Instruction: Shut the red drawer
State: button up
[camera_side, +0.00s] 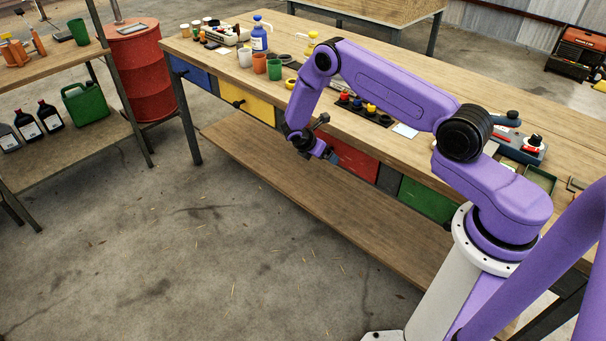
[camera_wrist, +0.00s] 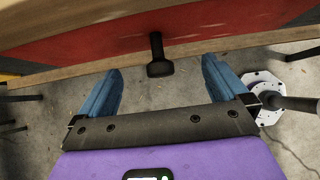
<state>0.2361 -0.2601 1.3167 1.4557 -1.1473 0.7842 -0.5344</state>
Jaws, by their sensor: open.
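The red drawer (camera_side: 354,160) is in the front of the workbench, between a yellow and a green drawer; part of it is hidden behind my arm in the side view. In the wrist view the red drawer front (camera_wrist: 215,27) runs across the top, with a black handle (camera_wrist: 157,58) sticking out from it. My gripper (camera_wrist: 160,82) has two blue fingers, spread apart, one on each side of the handle and pointing at the drawer front. It is open and empty. I cannot tell how far the drawer stands out. In the side view my gripper (camera_side: 328,155) is at the drawer's left end.
The workbench top (camera_side: 215,78) carries cups, a blue bottle (camera_side: 259,38) and a dark tray of coloured pieces (camera_side: 363,111). A blue drawer (camera_side: 188,73), a yellow drawer (camera_side: 247,103) and a green drawer (camera_side: 428,200) share the front. A wooden lower shelf (camera_side: 330,203) lies below; its surface is clear.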

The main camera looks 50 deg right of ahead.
jog(key=v, duration=0.6)
dwell(0.4)
